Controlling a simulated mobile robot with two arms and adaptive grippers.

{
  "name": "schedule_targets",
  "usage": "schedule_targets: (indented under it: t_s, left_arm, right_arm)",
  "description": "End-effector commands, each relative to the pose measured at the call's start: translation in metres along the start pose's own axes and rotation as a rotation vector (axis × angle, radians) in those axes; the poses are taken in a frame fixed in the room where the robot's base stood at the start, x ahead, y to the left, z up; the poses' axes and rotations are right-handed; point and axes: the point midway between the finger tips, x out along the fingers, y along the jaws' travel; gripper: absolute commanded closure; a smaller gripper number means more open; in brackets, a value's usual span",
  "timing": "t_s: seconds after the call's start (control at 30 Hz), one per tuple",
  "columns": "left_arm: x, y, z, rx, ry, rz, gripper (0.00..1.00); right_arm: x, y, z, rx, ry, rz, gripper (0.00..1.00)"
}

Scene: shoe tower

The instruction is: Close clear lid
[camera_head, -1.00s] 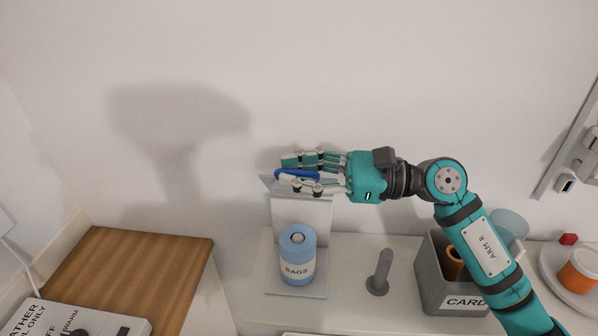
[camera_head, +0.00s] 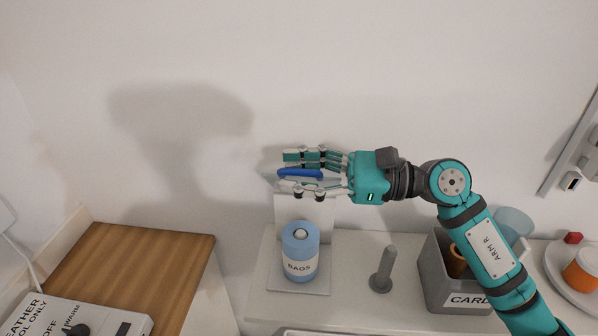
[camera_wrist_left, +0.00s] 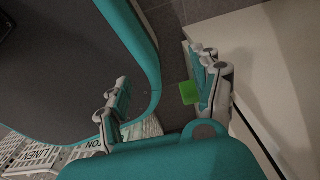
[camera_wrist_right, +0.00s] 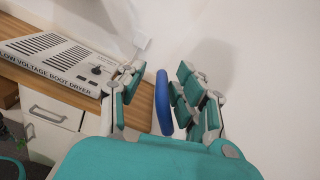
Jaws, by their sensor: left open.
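A blue bar (camera_head: 300,173) runs between the fingers of my right gripper (camera_head: 305,173), above the white back panel (camera_head: 302,212) of a small stand. A faint pale sheet edge (camera_head: 268,179) shows beside the fingers, perhaps the clear lid; the hand hides most of it. In the right wrist view the blue bar (camera_wrist_right: 163,102) stands between the parted fingers, close to the right-hand ones, with a gap on the left. My left gripper (camera_wrist_left: 160,98) is open and empty, low and away from the stand; it is outside the head view.
A blue "BAGS" roll (camera_head: 300,252) stands on the stand. A grey peg (camera_head: 383,270), a grey "CARD" box (camera_head: 455,298) and a plate (camera_head: 557,275) are to the right. A boot dryer (camera_head: 75,318) and wooden top (camera_head: 140,265) are left. A green block (camera_wrist_left: 188,92) shows by my left fingers.

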Motion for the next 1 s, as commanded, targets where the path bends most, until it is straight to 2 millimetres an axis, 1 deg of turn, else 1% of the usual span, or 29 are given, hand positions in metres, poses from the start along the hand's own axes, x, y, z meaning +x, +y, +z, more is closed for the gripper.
schedule_targets:
  t_s: [0.07,0.17,0.27,0.5,0.6,0.7,0.83,1.0]
  left_arm:
    - [0.0,-0.002,0.002,0.0,-0.002,-0.003,0.34]
    - [0.0,-0.002,0.002,0.0,-0.002,-0.002,0.34]
    - [0.0,-0.001,0.001,0.0,-0.001,-0.001,0.34]
    - [0.0,-0.001,0.0,0.0,0.0,-0.001,0.34]
    - [0.0,0.0,0.0,0.0,0.0,0.0,0.34]
    - [0.0,0.0,0.0,0.0,0.0,0.0,0.34]
    - [0.0,0.0,0.0,0.0,0.0,0.0,0.34]
    - [0.0,0.0,0.0,0.0,0.0,0.0,0.34]
  right_arm:
    - [-0.002,-0.001,0.0,-0.001,0.001,-0.002,0.66]
    - [-0.01,-0.001,-0.001,0.0,0.002,-0.003,0.66]
    - [-0.026,-0.001,-0.001,0.0,0.005,-0.003,0.66]
    - [-0.078,-0.001,-0.002,0.003,0.005,-0.003,0.66]
    - [-0.096,0.0,-0.002,0.002,0.004,-0.002,0.66]
    - [-0.109,0.0,-0.002,0.003,0.003,-0.001,0.66]
    - [-0.118,0.0,-0.001,0.0,0.001,0.0,0.66]
    - [-0.12,0.0,0.0,0.0,0.0,0.001,0.66]
